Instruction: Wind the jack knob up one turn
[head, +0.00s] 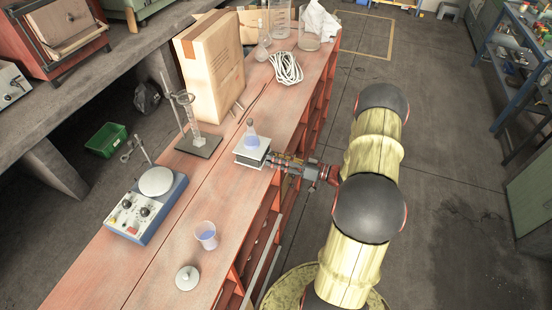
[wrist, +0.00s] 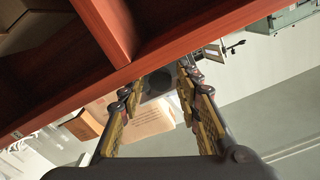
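The lab jack (head: 252,154) is a small block with a pale top plate, near the right edge of the red bench. A conical flask with blue liquid (head: 252,138) stands upright on it. My gripper (head: 274,160) reaches in from the right, close against the jack's right side. In the wrist view my gripper (wrist: 160,82) has its two fingers spread. The knob is hidden in the head view.
A stand with a glass cylinder (head: 195,140) is left of the jack. A hotplate stirrer (head: 146,205), beaker (head: 206,236) and round lid (head: 187,277) are nearer. A tall cardboard box (head: 210,70) and white cable (head: 286,67) are behind. The bench edge (wrist: 120,75) crosses the wrist view.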

